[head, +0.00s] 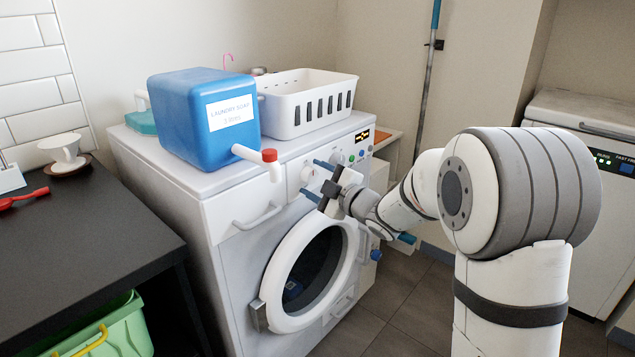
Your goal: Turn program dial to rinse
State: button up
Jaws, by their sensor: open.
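The white washing machine (225,275) stands in the middle of the head view, with its round door closed. Its program dial (307,174) is a pale round knob on the front panel, right of the detergent drawer (258,217). My gripper (314,180) is open at the panel, with one blue-tipped finger above and one below the dial's level. The dial shows just left of the gap between the fingertips. I cannot tell whether the fingers touch it. The dial's pointer and markings are too small to read, and part of the panel is hidden behind my gripper.
A blue laundry soap container (195,125) on the machine has a red-capped spout (268,158) sticking out near the dial. A white basket (305,90) stands beside it. A dark counter (85,240) is at left, and the floor (395,300) at right is clear.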

jog(key=c, duration=1)
jog(key=shift+r+p, duration=0.1)
jog(key=shift+p, duration=0.2)
